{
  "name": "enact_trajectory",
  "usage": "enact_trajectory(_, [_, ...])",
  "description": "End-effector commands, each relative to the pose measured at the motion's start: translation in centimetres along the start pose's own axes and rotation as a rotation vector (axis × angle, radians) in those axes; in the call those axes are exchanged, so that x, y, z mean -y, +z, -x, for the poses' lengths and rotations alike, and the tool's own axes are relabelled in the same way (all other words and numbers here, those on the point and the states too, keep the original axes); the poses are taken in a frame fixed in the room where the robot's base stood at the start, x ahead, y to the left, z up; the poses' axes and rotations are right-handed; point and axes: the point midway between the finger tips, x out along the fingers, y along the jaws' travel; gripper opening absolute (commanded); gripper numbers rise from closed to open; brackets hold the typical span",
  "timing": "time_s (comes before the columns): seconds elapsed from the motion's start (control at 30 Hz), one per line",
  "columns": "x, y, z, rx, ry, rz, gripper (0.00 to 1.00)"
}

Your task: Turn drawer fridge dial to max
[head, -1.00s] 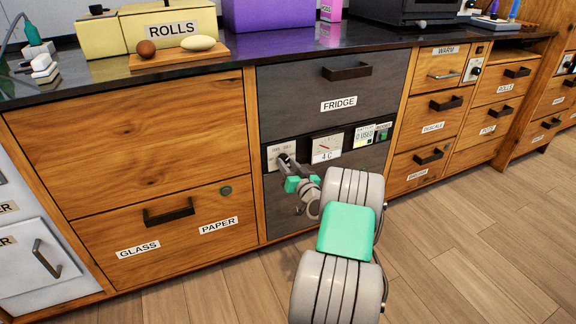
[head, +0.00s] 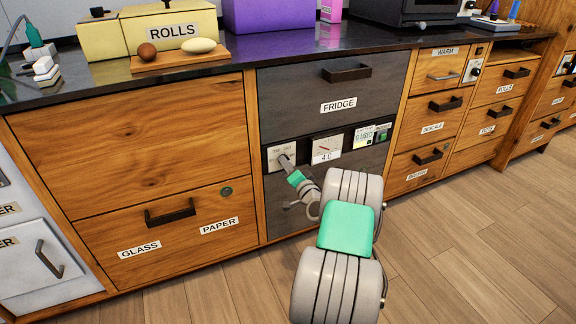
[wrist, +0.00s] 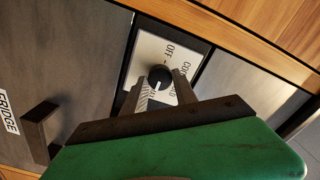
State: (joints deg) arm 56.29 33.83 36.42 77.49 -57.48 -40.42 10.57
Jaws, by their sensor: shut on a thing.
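The fridge drawer (head: 385,80) is dark grey with a black handle and a FRIDGE label. Its dial is a round black knob (wrist: 159,77) with a white mark, on a pale plate (wrist: 148,50) lettered OFF and, partly hidden, what looks like COLD. In the wrist view the white mark points toward the lower part of the plate. My gripper (wrist: 158,86) is shut on the knob, one finger on each side. In the head view my gripper (head: 287,163) reaches the dial plate (head: 275,156) at the panel's left end and hides the knob.
The fridge handle (head: 347,72) is above. Wooden drawers (head: 165,150) flank the fridge. The floor (head: 480,250) in front is clear.

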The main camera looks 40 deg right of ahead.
Motion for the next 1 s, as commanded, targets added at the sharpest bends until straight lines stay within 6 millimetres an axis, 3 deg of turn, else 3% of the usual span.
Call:
enact_trajectory(0.5, [-0.05,-0.03,0.02,-0.001,0.001,-0.022,0.0])
enact_trajectory(0.53, [-0.05,-0.03,0.02,-0.001,0.001,-0.021,0.36])
enact_trajectory(0.77, [-0.02,0.01,0.0,0.0,0.0,-0.021,0.55])
enact_trajectory(1.0, [0.0,0.01,0.05,0.0,0.0,-0.02,0.56])
